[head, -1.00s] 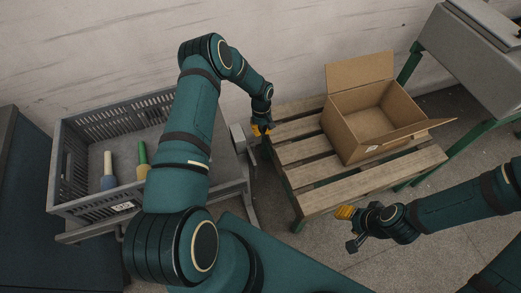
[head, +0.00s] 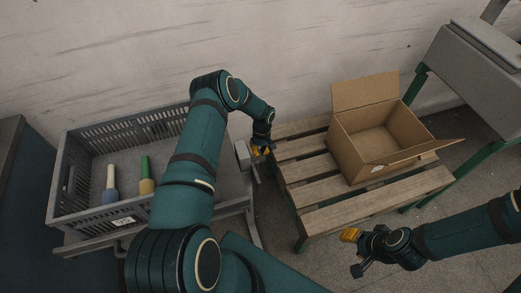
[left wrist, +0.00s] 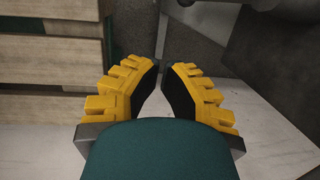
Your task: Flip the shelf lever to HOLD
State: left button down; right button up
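My left gripper (head: 261,150) is beside a small grey box-like part (head: 243,154) at the right end of the grey crate's stand, close to the pallet table. No HOLD marking is legible. My right gripper (head: 351,236) is at the lower right, in front of the table; its finger gap cannot be made out.
An open cardboard box (head: 358,158) stands on the slatted table (head: 325,218). A grey machine (head: 468,65) is at upper right.

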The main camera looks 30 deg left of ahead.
pick_arm(q)
jog(key=s+d+f, duration=0.2)
jog(key=s+f, duration=0.2)
jog(key=f, duration=0.3)
jog(key=shift+f, duration=0.2)
jog(key=shift+s, duration=0.2)
